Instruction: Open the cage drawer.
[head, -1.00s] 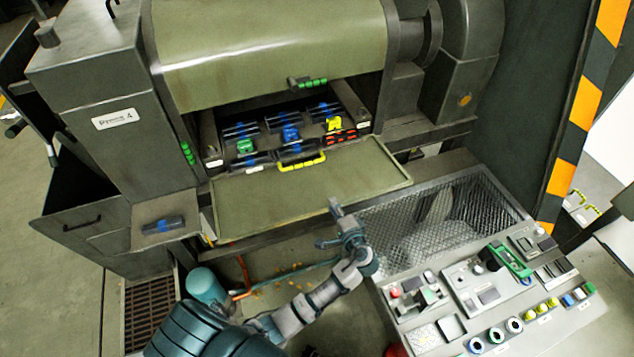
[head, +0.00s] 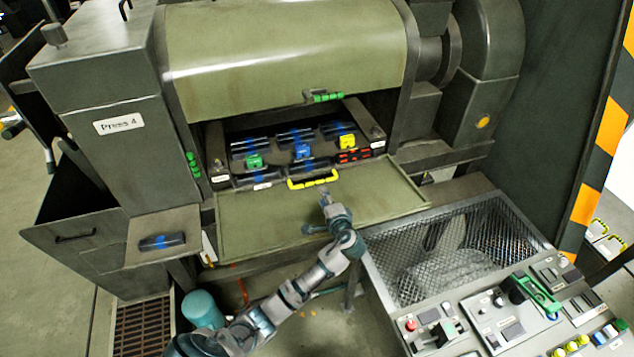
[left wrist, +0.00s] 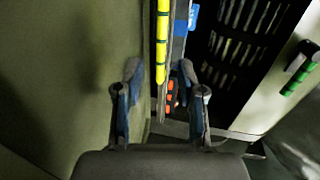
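The cage drawer (head: 262,181) sits in the press opening, with dark slotted compartments and blue, green, yellow and red parts. Its yellow handle (head: 314,183) runs along the front edge. In the left wrist view the handle (left wrist: 162,45) stands as a yellow bar ahead of and between the fingers. My left gripper (head: 317,211) is over the green tray-like flap in front of the drawer, just short of the handle. In the left wrist view the gripper (left wrist: 160,95) has its fingers spread, with nothing held between them. My right gripper is not in view.
The green flap (head: 255,228) lies flat below the drawer. A raised cover with a green handle (head: 323,97) is above it. A mesh guard (head: 400,275) and a control panel (head: 480,335) stand at the right. A small side shelf (head: 140,257) is at the left.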

